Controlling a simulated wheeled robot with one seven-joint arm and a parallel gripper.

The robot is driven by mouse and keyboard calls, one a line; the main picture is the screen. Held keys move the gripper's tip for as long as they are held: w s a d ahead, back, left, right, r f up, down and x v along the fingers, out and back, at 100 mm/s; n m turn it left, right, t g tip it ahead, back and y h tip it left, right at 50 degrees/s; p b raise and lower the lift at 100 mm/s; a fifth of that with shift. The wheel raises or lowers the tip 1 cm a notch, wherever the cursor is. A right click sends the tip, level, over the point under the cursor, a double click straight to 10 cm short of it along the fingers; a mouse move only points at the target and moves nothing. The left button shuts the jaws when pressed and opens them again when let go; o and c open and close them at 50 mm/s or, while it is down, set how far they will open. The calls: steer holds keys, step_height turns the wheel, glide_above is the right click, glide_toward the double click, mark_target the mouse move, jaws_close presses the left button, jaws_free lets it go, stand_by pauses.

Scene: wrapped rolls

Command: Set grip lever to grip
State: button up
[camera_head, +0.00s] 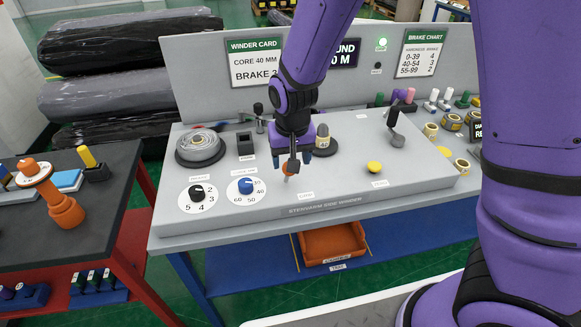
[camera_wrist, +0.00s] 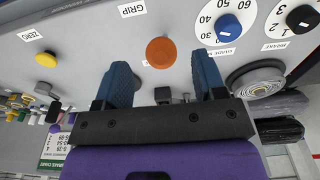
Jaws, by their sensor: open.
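The grip lever has an orange knob (camera_head: 287,171), partly hidden behind my gripper in the head view. In the wrist view the round orange knob (camera_wrist: 161,52) shows whole, near a white label reading GRIP (camera_wrist: 132,9). My gripper (camera_head: 293,163) hangs over the winder panel, pointing down at the knob. In the wrist view its two blue fingers (camera_wrist: 161,66) are spread apart, with the knob in line with the gap between them. Nothing is held. I cannot tell whether the fingertips are level with the knob or above it.
The grey panel (camera_head: 336,181) also carries a blue dial (camera_head: 246,185), a black dial (camera_head: 197,191), a yellow button (camera_head: 374,167) and a black lever (camera_head: 394,117). A grey coil (camera_head: 199,146) sits at the back left. An orange bin (camera_head: 331,243) is below.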

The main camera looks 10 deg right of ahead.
steer(key=shift+s+r, duration=0.2)
steer(key=shift+r, duration=1.25)
steer(key=shift+s+r, duration=0.2)
steer(key=shift+r, duration=1.2)
